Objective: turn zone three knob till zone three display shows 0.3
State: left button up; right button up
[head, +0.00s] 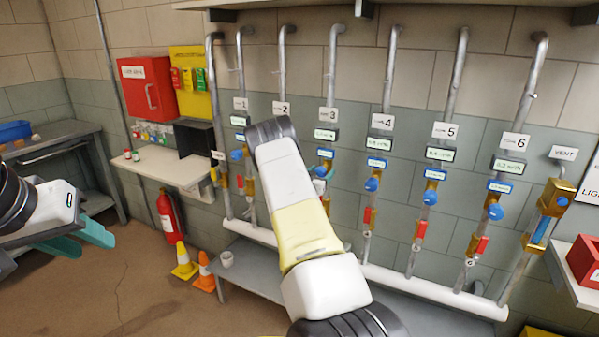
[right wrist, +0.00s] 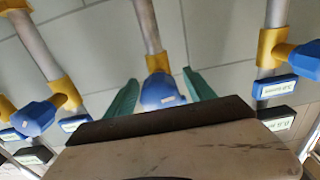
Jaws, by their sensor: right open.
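The zone 3 label (head: 328,114) and the zone 3 display (head: 325,134) below it show just right of my right arm; its digits are too small to read surely. The blue zone 3 knob (right wrist: 158,90) sits on a yellow fitting of its pipe in the right wrist view. My right gripper (right wrist: 160,94) is open, with one teal finger on each side of this knob; I cannot tell if they touch it. In the head view my right arm hides part of that gripper and knob. My left gripper (head: 92,240) is at the far left, open and empty.
Neighbouring pipes carry similar blue knobs, such as the zone 4 knob (head: 372,184) and zone 5 knob (head: 430,198). A white shelf (head: 180,172), fire extinguisher (head: 167,215) and cones (head: 184,262) stand left. A white horizontal pipe (head: 430,288) runs low along the wall.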

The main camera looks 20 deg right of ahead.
jog(key=shift+w+d, duration=0.3)
jog(key=shift+d, duration=0.1)
jog(key=c, duration=1.4)
jog(key=shift+o, duration=0.2)
jog(key=m, duration=0.4)
jog(key=o, duration=1.4)
jog(key=shift+c, duration=0.2)
